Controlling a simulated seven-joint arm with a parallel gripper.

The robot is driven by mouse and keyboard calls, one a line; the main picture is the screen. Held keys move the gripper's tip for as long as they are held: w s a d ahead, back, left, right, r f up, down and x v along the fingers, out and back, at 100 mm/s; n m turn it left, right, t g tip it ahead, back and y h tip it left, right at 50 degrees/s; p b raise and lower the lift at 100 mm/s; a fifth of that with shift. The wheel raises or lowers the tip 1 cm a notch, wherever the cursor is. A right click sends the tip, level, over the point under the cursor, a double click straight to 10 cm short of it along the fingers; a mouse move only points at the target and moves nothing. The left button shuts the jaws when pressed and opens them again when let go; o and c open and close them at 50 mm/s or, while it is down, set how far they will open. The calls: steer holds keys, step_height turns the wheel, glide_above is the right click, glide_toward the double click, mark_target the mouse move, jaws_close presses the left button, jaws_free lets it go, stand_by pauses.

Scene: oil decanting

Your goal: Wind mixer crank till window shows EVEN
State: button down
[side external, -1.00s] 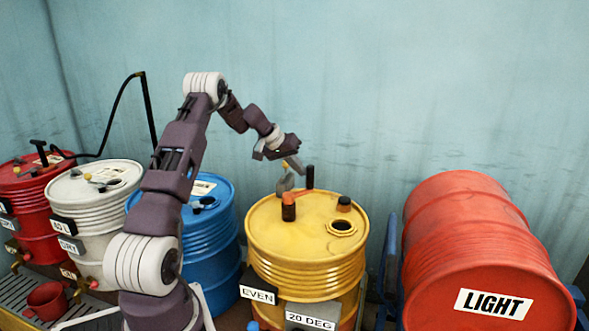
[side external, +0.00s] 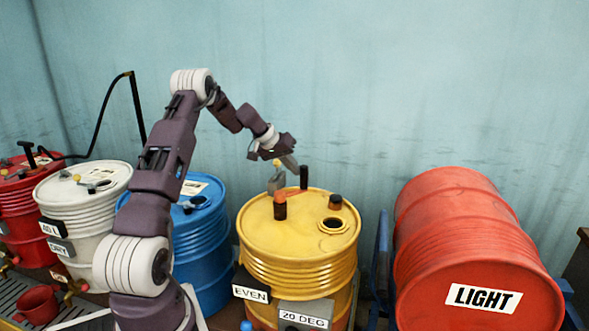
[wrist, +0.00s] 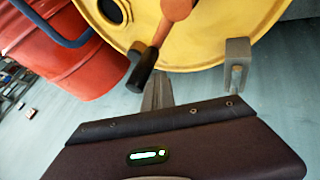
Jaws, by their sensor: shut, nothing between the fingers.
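The yellow drum (side external: 298,255) has the mixer crank on its lid. The crank has an orange arm (side external: 291,193) and an upright black handle (side external: 304,177); in the wrist view the black handle (wrist: 143,72) hangs from the orange arm (wrist: 175,10). The window (side external: 251,294) on the drum's front reads EVEN. My gripper (side external: 292,164) is shut and empty, above the back of the lid, close to the handle but apart from it. In the wrist view its fingers (wrist: 157,92) are together beside the handle.
A grey bracket (side external: 276,183) stands at the lid's back edge. The lid has an open bung hole (side external: 333,224) and a dark cap (side external: 335,201). A panel (side external: 304,316) reads 20 DEG. A red drum (side external: 470,230) marked LIGHT lies right; a blue drum (side external: 205,250) stands left.

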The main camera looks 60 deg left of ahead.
steer(key=s+a+r, duration=0.6)
steer(key=a+r, duration=0.2)
steer(key=w+d+r+m, duration=0.1)
steer(key=d+r, duration=0.2)
steer(key=d, duration=0.3)
steer(key=w+d+r+g, duration=0.1)
steer(key=d+r, duration=0.2)
steer(key=d, duration=0.3)
steer(key=w+d+r+m, duration=0.1)
steer(key=d+r, duration=0.2)
steer(key=d, duration=0.3)
steer(key=s+d+r+m+g, duration=0.1)
steer(key=s+d+r, duration=0.15)
steer(key=d, duration=0.55)
steer(key=s+d+r+m, duration=0.1)
steer(key=s+d+r, duration=0.15)
steer(key=d, duration=0.55)
steer(key=s+d+f+m, duration=0.1)
steer(key=s+d+m, duration=0.1)
steer(key=s+d, duration=0.95)
steer(key=s+d+f+m, duration=0.1)
steer(key=s+d+f, duration=0.1)
steer(key=s, duration=0.4)
steer(key=s+d+f+m, duration=0.1)
steer(key=s+d+f, duration=0.1)
steer(key=s+f, duration=0.2)
steer(key=s, duration=0.2)
steer(key=shift+s+y, duration=0.3)
steer(key=shift+s, duration=0.05)
steer(key=shift+r, duration=0.1)
